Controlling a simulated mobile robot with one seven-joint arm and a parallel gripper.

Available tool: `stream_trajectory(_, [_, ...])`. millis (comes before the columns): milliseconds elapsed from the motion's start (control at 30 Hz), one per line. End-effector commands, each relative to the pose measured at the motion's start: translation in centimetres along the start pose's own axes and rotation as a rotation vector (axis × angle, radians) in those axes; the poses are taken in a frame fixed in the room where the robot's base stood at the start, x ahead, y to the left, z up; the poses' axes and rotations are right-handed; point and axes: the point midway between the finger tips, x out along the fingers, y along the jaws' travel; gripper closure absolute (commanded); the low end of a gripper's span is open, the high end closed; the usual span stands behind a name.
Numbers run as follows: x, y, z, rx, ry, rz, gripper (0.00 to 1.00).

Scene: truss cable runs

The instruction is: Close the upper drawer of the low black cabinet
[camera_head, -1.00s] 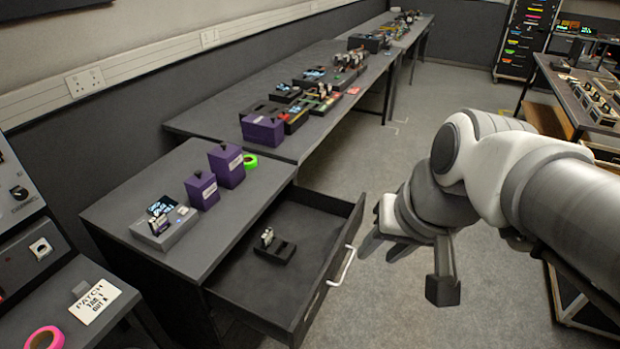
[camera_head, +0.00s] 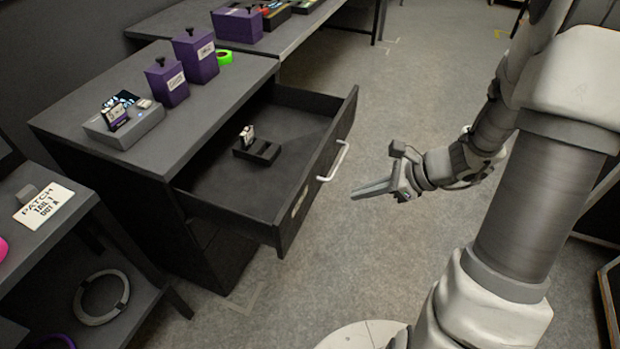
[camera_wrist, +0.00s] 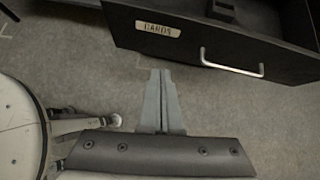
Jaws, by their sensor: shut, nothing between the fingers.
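The low black cabinet (camera_head: 150,190) stands at the left in the head view. Its upper drawer (camera_head: 292,215) is pulled well out and has a pale bar handle (camera_head: 335,160) on its front. In the wrist view the drawer front (camera_wrist: 240,45) carries a label reading CARDS and the handle (camera_wrist: 232,66). My gripper (camera_head: 353,194) is in front of the drawer, a short way right of the handle, and apart from it. In the wrist view my gripper (camera_wrist: 161,72) points toward the drawer front with its fingers together and nothing between them.
A small black slotted holder with a white card (camera_head: 257,150) lies in the drawer. Two purple boxes (camera_head: 195,62), a grey device (camera_head: 124,122) and green tape (camera_head: 224,57) are on the cabinet top.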

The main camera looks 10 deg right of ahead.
Motion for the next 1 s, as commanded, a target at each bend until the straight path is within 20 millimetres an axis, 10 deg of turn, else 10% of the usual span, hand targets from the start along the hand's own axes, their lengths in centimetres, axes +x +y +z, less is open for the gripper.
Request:
stream_trajectory(533, [7.2,-0.5,-2.4,0.116,-0.022,-0.02,1.0])
stream_trajectory(1000, [13.8,-1.0,0.3,0.112,-0.022,-0.023,1.0])
